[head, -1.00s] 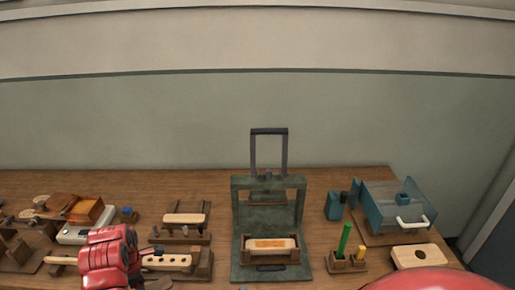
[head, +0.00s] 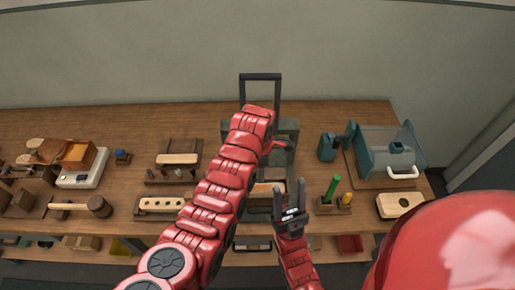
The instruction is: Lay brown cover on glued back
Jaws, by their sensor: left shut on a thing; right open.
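A wooden block (head: 268,188) with a brownish-orange top lies low in the dark green press (head: 288,128), partly hidden by my arms. I cannot tell whether this top is the glued back. My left arm reaches up across the press. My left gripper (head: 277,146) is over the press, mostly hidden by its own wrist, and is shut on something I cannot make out. My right gripper (head: 291,216) is open and empty, in front of the press and close to the block. I cannot clearly identify the brown cover.
A stand with a pale block (head: 177,158), a holed wooden block (head: 161,204), a mallet (head: 98,206) and a box with orange contents (head: 78,155) are left. A green-peg holder (head: 331,188), a teal clear-sided box (head: 390,150) and a holed board (head: 400,204) are right.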

